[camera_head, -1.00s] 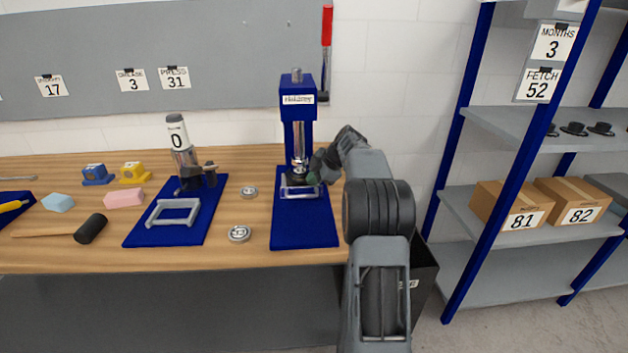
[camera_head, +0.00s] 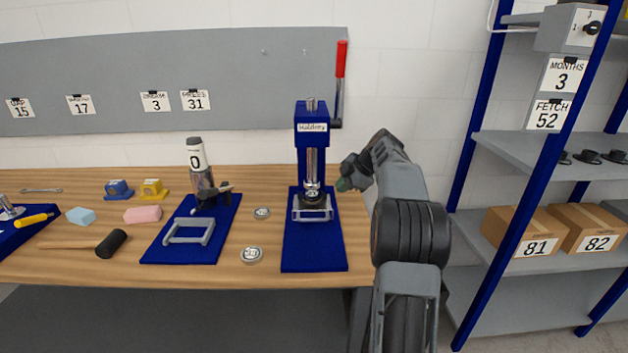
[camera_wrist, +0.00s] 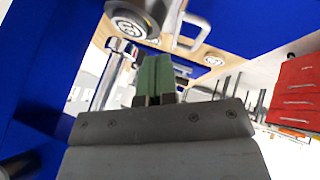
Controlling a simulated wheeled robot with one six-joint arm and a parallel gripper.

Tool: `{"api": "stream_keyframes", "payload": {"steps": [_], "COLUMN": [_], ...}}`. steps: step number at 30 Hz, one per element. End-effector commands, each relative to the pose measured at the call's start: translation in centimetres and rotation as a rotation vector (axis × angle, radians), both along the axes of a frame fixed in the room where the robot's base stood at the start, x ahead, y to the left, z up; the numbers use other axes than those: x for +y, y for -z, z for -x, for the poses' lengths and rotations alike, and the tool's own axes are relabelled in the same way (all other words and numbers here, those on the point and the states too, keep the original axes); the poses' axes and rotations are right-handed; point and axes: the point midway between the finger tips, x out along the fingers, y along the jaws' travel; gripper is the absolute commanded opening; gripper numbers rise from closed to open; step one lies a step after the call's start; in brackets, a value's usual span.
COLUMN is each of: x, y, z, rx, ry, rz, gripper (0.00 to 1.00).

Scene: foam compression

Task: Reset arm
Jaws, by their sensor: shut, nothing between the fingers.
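My gripper (camera_head: 344,185) is just right of the blue press (camera_head: 312,125), above the table's right part. Its green fingertips are together and hold nothing. In the wrist view the green fingers (camera_wrist: 154,78) show closed, with the press's blue frame around the left and top and a round metal disc (camera_wrist: 130,20) near the top. In the head view the press stands on a blue base plate (camera_head: 314,258), with a dark round part and a clear frame (camera_head: 312,212) under its ram. A red-handled lever (camera_head: 341,60) stands up at its right.
The wooden table (camera_head: 190,274) carries a second blue plate (camera_head: 170,250) with a grey frame, two round weights (camera_head: 251,254), a mallet (camera_head: 112,243), and pink (camera_head: 143,214) and light blue (camera_head: 81,216) blocks. A shelf (camera_head: 500,150) with boxes stands right.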

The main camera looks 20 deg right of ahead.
Motion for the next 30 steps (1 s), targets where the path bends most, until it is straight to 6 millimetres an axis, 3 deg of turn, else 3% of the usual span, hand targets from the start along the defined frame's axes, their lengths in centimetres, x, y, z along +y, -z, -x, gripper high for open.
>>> {"api": "stream_keyframes", "payload": {"steps": [7,11,14,17,20,24,30], "x": [-0.2,-0.7,-1.0,-0.3,2.5,8.2,15.7], "y": [-0.3,0.0,3.1,5.5,6.4,6.5,6.5], "z": [0.2,0.1,1.0,3.3,6.2,11.6,20.6], "rx": [0.017,0.082,0.23,0.391,0.516,0.615,0.593], "ry": [0.036,0.205,0.438,0.72,0.98,1.306,1.547], "rz": [-0.021,-0.093,-0.187,-0.263,-0.304,-0.313,-0.285], "gripper": [0.0,0.0,0.0,0.0,0.0,0.0,0.0]}}
